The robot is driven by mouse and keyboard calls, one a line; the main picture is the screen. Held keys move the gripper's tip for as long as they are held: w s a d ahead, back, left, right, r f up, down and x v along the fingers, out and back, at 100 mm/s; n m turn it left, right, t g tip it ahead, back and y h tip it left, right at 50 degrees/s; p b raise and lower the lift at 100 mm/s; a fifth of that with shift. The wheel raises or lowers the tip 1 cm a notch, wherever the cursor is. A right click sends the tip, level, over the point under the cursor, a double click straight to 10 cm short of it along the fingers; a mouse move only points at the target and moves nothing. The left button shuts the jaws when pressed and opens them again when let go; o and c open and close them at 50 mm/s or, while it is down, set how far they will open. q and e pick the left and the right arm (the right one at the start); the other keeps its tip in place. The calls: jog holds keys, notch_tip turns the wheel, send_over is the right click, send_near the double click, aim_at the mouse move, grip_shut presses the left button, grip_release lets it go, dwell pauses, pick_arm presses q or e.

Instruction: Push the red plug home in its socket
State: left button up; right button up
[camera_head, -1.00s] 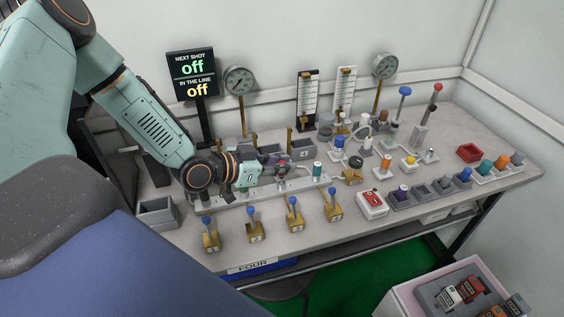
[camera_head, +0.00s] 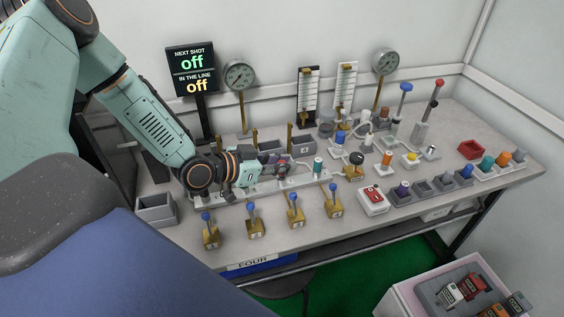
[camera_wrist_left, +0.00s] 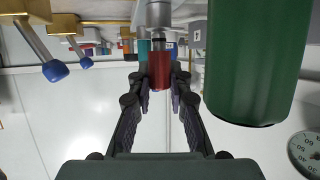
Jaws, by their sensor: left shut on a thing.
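My left gripper (camera_head: 281,172) reaches in from the left, low over the metal rail on the bench. In the left wrist view its fingers (camera_wrist_left: 160,88) are shut on the red plug (camera_wrist_left: 160,72). The red plug also shows, small and partly covered, in the head view (camera_head: 284,169). A grey cylindrical socket (camera_wrist_left: 157,14) lies in line with the plug's far end. A dark ring and a narrow grey neck show between them. I cannot tell how deep the plug sits. My right gripper is not in view.
A large green cylinder (camera_wrist_left: 250,55) stands close beside the fingers in the wrist view. A teal plug (camera_head: 318,165) stands on the rail to the right. Several blue-knobbed levers (camera_head: 251,220) line the front. A grey open box (camera_head: 156,209) is at left.

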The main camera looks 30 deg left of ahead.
pick_arm(q)
jog(key=shift+f+b, duration=0.75)
jog(key=shift+f, duration=0.3)
jog(key=o, duration=0.9)
jog(key=shift+r, duration=0.1)
